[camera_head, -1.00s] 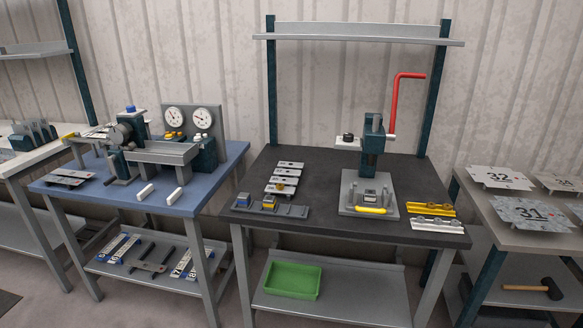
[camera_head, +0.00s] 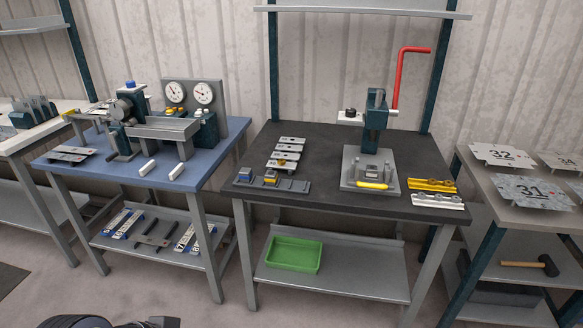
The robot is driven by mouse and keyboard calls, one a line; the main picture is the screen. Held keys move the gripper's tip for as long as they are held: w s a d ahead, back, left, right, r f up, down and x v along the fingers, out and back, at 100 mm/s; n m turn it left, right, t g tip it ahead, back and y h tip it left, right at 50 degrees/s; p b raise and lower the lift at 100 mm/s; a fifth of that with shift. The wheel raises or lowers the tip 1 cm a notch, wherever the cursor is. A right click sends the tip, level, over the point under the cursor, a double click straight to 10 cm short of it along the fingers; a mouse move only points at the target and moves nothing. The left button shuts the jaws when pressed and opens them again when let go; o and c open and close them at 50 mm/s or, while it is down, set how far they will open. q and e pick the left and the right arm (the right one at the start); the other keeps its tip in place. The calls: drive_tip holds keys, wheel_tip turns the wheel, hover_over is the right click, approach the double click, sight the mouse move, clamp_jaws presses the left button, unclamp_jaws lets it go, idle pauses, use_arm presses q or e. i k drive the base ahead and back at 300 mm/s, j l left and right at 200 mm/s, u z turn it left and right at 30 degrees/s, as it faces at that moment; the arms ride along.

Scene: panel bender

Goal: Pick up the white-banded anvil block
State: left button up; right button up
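I cannot clearly make out a white band on any block. A small grey block (camera_head: 371,171) sits on the base plate of the bench press (camera_head: 375,125), behind a yellow bar; its band is too small to read. A low grey rack (camera_head: 296,185) at the front left of the dark bench holds a blue-marked block (camera_head: 245,174) and a yellow-marked block (camera_head: 271,177); its right part looks empty. A dark piece of my own arm shows at the bottom left edge. Neither gripper can be made out.
The dark bench (camera_head: 325,145) also bears a row of plates (camera_head: 286,155) and yellow and white strips (camera_head: 437,199) at right. A green bin (camera_head: 294,254) is on its lower shelf. A blue bench (camera_head: 215,165) stands left, a table with numbered plates (camera_head: 533,193) right.

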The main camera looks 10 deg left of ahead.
sight(370, 170)
drive_tip(key=u, duration=0.7)
drive_tip(key=i+l+u, duration=0.1)
drive_tip(key=l+u, duration=0.75)
drive_tip(key=k+l+u, duration=0.1)
drive_tip(key=l+u, duration=0.3)
drive_tip(key=l, duration=0.15)
drive_tip(key=l+u, duration=0.15)
drive_tip(key=l, duration=0.9)
drive_tip(key=l+u, duration=0.15)
drive_tip(key=l, duration=0.85)
drive_tip(key=k, duration=0.05)
